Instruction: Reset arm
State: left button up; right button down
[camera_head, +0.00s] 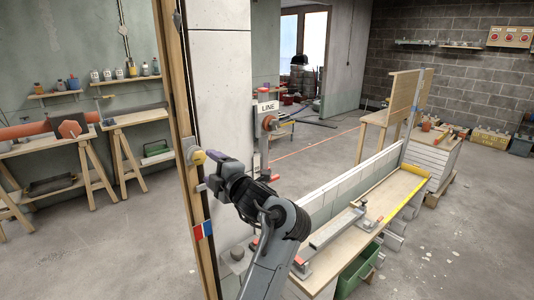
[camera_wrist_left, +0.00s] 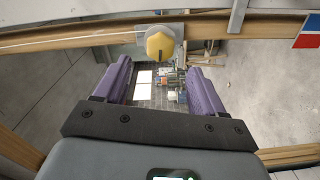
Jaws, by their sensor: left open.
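My left gripper (camera_head: 207,172) is open, in front of the wooden post (camera_head: 180,110) in the head view. Its two purple fingers also show in the left wrist view (camera_wrist_left: 158,68), apart with nothing between them. A yellow knob (camera_head: 198,157) on a grey plate is fixed to the post, close by the fingertips. In the left wrist view the knob (camera_wrist_left: 160,43) sits just beyond the fingertips, roughly centred between them. I cannot tell whether a finger touches it. My right gripper is in neither view.
A workbench (camera_head: 345,255) with a metal rail and yellow strip stands right of my arm. A pale pillar (camera_head: 222,80) rises behind the post. Sawhorse tables (camera_head: 140,118) stand at left. Open floor (camera_head: 450,240) lies at the right.

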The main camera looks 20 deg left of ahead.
pick_arm(q)
jog(key=s+a+f+m+h+p, duration=0.15)
jog(key=s+f, duration=0.25)
jog(key=f, duration=0.7)
jog(key=s+a+f+m+p, duration=0.1)
jog(key=s+a+f+m, duration=0.3)
jog(key=f, duration=0.6)
jog(key=s+a+f+m+h+p, duration=0.15)
jog(key=s+f, duration=0.35)
jog(key=f, duration=0.6)
jog(key=s+d+f+m+h+p, duration=0.2)
jog(key=s+d+f+m+h, duration=0.3)
jog(key=s, duration=0.3)
jog(key=s+d+f+m+h+p, duration=0.1)
jog(key=s+d+f+m+h, duration=0.25)
jog(key=s+d+m, duration=0.4)
jog(key=s+d+r+m+g+h, duration=0.4)
jog(key=s+d+r+m+h, duration=0.15)
jog(key=s+d+m, duration=0.5)
notch_tip(320, 180, up, 38)
jog(key=s+a+y+p, duration=0.1)
jog(key=p, duration=3.7)
jog(key=shift+r, duration=0.25)
